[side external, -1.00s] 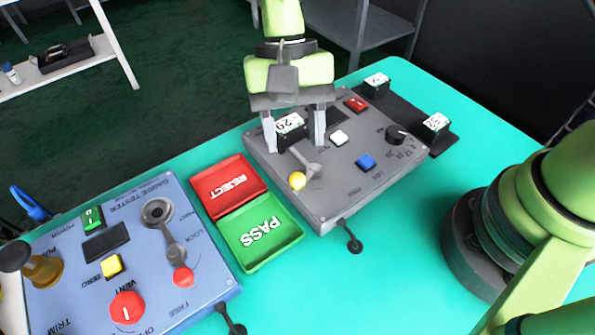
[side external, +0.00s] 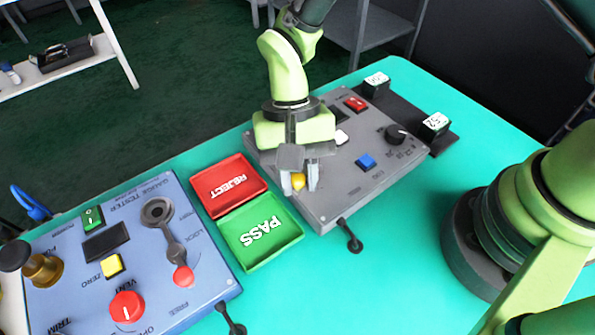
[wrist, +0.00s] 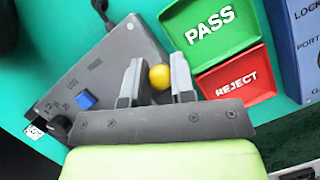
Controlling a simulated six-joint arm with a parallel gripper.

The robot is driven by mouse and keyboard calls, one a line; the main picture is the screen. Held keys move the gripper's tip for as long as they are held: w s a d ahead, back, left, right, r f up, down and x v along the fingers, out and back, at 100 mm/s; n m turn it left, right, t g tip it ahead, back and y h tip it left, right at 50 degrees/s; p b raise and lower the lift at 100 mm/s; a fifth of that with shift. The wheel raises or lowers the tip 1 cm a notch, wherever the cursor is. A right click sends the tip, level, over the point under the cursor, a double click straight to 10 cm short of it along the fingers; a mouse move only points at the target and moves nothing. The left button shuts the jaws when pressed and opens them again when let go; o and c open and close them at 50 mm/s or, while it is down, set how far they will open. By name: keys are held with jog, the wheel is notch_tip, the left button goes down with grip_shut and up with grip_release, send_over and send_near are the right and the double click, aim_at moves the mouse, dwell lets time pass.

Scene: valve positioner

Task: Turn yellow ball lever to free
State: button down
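The yellow ball (side external: 298,181) on the lever is at the front left of the grey panel (side external: 330,212). My gripper (side external: 300,181) points down over it, with one finger on each side. The lever's arm and pivot are hidden behind my gripper, and I cannot read a free mark on this panel.
The green PASS tray (side external: 260,262) and red REJECT tray (side external: 204,208) lie just left of the panel. A blue gauge tester (side external: 60,305) with its own red-ball lever (side external: 183,276) stands farther left. A blue button (side external: 366,162) and black knob (side external: 396,134) are on the grey panel.

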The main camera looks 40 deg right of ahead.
jog(key=shift+n, duration=0.3)
jog(key=n, duration=0.1)
jog(key=s+n+h, duration=0.1)
jog(key=n, duration=0.1)
jog(key=shift+s+d+h, duration=0.2)
jog(key=shift+d+h, duration=0.1)
jog(key=shift+d, duration=0.1)
jog(key=n, duration=0.2)
jog(key=s+d+n+h, duration=0.1)
jog(key=n, duration=0.1)
jog(key=shift+d, duration=0.1)
jog(key=n, duration=0.1)
jog(key=d+n+h, duration=0.1)
jog(key=n, duration=0.1)
jog(key=shift+s+d+h, duration=0.15)
jog(key=shift+s+h, duration=0.1)
jog(key=shift+h, duration=0.05)
jog(key=shift+d+n+t+h, duration=0.25)
jog(key=shift+d+n, duration=0.05)
jog(key=shift+n, duration=0.55)
jog(key=shift+d+n+t+h, duration=0.25)
jog(key=shift+n, duration=0.6)
jog(key=shift+d, duration=0.1)
jog(key=c, duration=1)
grip_release()
jog(key=shift+o, duration=0.2)
jog(key=shift+s, duration=0.1)
